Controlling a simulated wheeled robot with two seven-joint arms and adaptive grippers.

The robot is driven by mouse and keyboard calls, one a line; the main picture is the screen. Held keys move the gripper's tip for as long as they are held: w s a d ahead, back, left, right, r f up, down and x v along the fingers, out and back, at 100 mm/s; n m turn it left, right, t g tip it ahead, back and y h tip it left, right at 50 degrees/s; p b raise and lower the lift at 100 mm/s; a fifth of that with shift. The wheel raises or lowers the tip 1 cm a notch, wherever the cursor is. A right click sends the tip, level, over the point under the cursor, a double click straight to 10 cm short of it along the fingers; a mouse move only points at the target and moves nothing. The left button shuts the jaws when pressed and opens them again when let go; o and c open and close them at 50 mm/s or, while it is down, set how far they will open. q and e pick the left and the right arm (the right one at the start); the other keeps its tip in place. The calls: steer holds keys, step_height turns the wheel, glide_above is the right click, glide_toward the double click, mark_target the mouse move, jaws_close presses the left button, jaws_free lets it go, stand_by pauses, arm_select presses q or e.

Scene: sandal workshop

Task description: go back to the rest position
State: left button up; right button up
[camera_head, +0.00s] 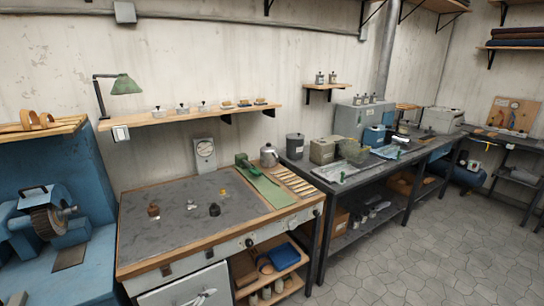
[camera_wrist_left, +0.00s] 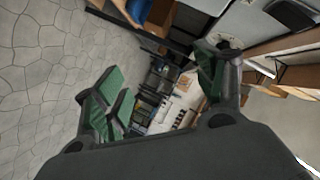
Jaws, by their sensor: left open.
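My left gripper (camera_wrist_left: 158,88) shows in the left wrist view with its two green-padded fingers spread wide apart. Nothing is between the fingers. Neither of my grippers can be made out clearly in the head view. My right gripper is not seen.
The workbench (camera_head: 140,232) has a grey top with small items on it. A blue grinding machine (camera_head: 48,215) stands at the left. A long dark bench (camera_head: 318,180) runs along the wall to the right. The tiled floor (camera_head: 430,260) at lower right is clear.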

arm_select(q)
steer(key=s+a+f+n+g+y, duration=0.1)
steer(key=s+a+f+n+y, duration=0.15)
steer(key=s+f, duration=0.5)
steer(key=s+a+f+n+g+y, duration=0.2)
steer(key=s+f+n, duration=0.2)
steer(key=s+f, duration=0.4)
steer(key=s+a+f+n+g+y, duration=0.1)
steer(key=s+a+f+n+y, duration=0.2)
steer(key=s+f, duration=0.5)
steer(key=s+d+f+n+g, duration=0.1)
steer(key=s+f, duration=0.3)
steer(key=s, duration=0.6)
steer(key=s+d+f+n+g, duration=0.1)
steer(key=s+f+n+g, duration=0.2)
steer(key=s, duration=0.7)
steer(key=s+d+f+n+g+y, duration=0.1)
steer(key=s+d+f+n+g, duration=0.1)
steer(key=s, duration=0.8)
step_height(320, 180, down, 3)
steer(key=shift+s+r+g, duration=0.2)
steer(key=shift+s+g, duration=0.1)
steer(key=shift+g, duration=0.2)
